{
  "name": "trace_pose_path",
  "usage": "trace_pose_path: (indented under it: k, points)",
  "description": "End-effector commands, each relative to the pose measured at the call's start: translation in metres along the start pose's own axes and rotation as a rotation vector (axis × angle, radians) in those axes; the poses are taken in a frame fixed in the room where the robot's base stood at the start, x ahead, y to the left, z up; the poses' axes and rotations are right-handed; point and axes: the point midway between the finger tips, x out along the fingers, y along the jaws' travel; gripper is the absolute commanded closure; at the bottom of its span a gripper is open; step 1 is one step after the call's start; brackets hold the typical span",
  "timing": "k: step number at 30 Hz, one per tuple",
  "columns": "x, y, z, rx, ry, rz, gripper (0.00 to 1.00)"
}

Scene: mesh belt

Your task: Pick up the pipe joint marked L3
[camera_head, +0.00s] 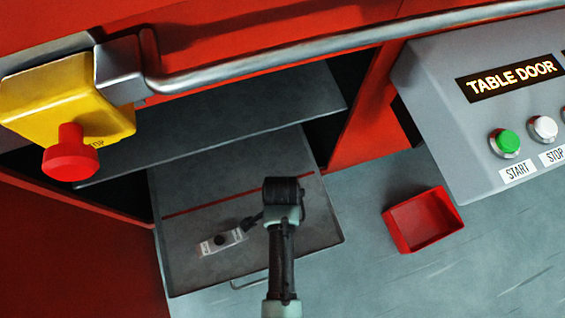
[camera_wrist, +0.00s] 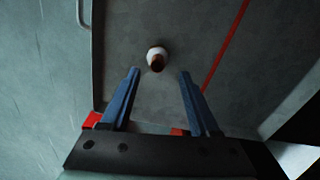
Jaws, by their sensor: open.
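A small pipe joint (camera_wrist: 156,58), whitish with a reddish-brown opening, sits on the grey sliding table (camera_wrist: 190,25) in the wrist view. No marking on it is readable, so I cannot tell whether it is L3. My gripper (camera_wrist: 159,73) is open, its two blue fingers apart and empty. The joint shows between and beyond the fingertips, seemingly below them. In the head view my gripper (camera_head: 221,242) hangs over the front left part of the table (camera_head: 190,275). I cannot make out the joint there; the hand probably hides it.
A red line (camera_head: 240,194) crosses the table, which has a front handle (camera_head: 250,284). Behind it is the red machine's opening under a bar (camera_head: 280,50). A yellow box with a red stop button (camera_head: 70,153), a button panel (camera_head: 470,120) and a red bin (camera_head: 424,220) stand around.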

Motion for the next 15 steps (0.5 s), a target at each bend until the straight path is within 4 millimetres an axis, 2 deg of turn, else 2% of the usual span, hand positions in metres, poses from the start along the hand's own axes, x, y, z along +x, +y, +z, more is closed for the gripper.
trace_pose_path:
  k: [1,8,15]
  points:
    - [0.007,-0.001,0.000,0.000,0.001,-0.001,0.38]
    - [0.016,0.001,0.000,0.000,0.000,-0.001,0.38]
    - [0.045,0.005,-0.001,0.000,0.000,0.000,0.38]
